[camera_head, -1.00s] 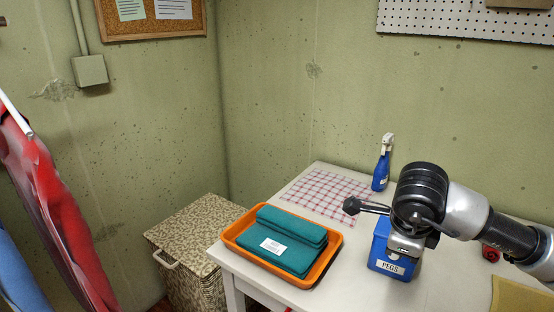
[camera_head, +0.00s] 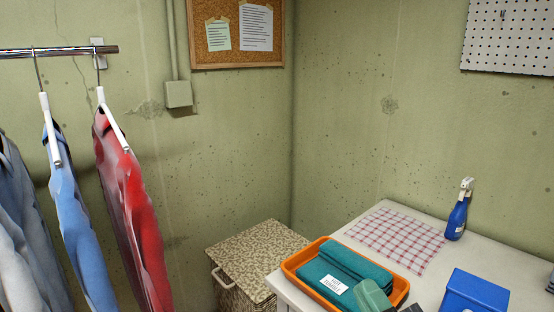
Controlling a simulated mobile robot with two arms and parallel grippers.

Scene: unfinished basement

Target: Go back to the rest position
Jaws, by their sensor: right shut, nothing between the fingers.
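My right gripper (camera_head: 384,300) shows only in part at the bottom edge of the head view, as a grey-green piece and a dark piece in front of the orange tray. It is shut, with nothing held. The rest of it and its arm are cut off below the picture. My left gripper is not in view.
A white table (camera_head: 425,285) bears an orange tray (camera_head: 289,267) with folded teal cloths (camera_head: 350,262), a checked cloth (camera_head: 396,240), a blue spray bottle (camera_head: 457,215) and a blue box (camera_head: 474,292). A patterned hamper (camera_head: 255,248) stands left of it. Shirts (camera_head: 130,200) hang at left.

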